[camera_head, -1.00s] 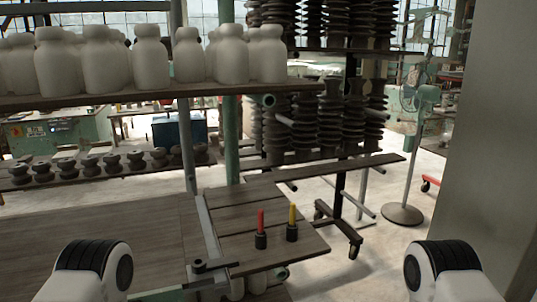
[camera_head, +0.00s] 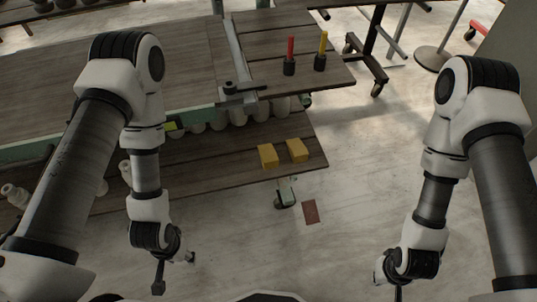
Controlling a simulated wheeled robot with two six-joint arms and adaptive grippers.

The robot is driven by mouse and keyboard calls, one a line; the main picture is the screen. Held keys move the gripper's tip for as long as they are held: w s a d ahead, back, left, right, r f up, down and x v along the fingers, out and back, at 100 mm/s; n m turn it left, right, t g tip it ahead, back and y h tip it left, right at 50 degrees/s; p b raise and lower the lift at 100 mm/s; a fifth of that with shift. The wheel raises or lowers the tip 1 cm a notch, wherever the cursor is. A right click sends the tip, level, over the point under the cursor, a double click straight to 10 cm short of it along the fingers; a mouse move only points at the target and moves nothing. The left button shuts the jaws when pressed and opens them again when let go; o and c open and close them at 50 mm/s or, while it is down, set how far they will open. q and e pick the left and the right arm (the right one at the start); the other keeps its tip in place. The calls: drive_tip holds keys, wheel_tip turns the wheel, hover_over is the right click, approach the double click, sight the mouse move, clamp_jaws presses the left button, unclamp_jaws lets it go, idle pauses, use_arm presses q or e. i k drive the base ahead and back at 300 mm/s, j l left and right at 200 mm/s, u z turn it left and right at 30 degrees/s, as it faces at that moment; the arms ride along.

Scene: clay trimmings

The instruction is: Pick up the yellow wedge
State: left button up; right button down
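Two yellow blocks lie side by side near the right end of the low wooden shelf, a left one (camera_head: 267,156) and a right one (camera_head: 297,150). They are small in view, and I cannot tell which of them is wedge-shaped. My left gripper (camera_head: 175,273) hangs low over the floor, to the left of and nearer than the blocks. Its fingers are apart with nothing between them. My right gripper (camera_head: 387,284) hangs at the lower edge, right of and nearer than the blocks. Its fingers look apart and empty, partly at the picture's edge.
The upper table (camera_head: 310,75) overhangs the back of the low shelf (camera_head: 230,168). A red stick (camera_head: 291,48) and a yellow stick (camera_head: 323,42) stand in dark holders on it. White jars (camera_head: 238,116) stand behind the blocks. A reddish-brown plate (camera_head: 311,211) lies on open floor.

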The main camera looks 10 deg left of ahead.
sight(270, 157)
drive_tip(key=i+l+u, duration=0.15)
drive_tip(key=l, duration=0.25)
drive_tip(key=i+l+u, duration=0.1)
drive_tip(key=l, duration=0.35)
drive_tip(key=i+l+u, duration=0.15)
drive_tip(key=l, duration=0.25)
drive_tip(key=i+l+u, duration=0.15)
drive_tip(key=l, duration=0.35)
drive_tip(key=i+l+u, duration=0.15)
drive_tip(key=l, duration=0.3)
drive_tip(key=i+l+u, duration=0.1)
drive_tip(key=l, duration=0.4)
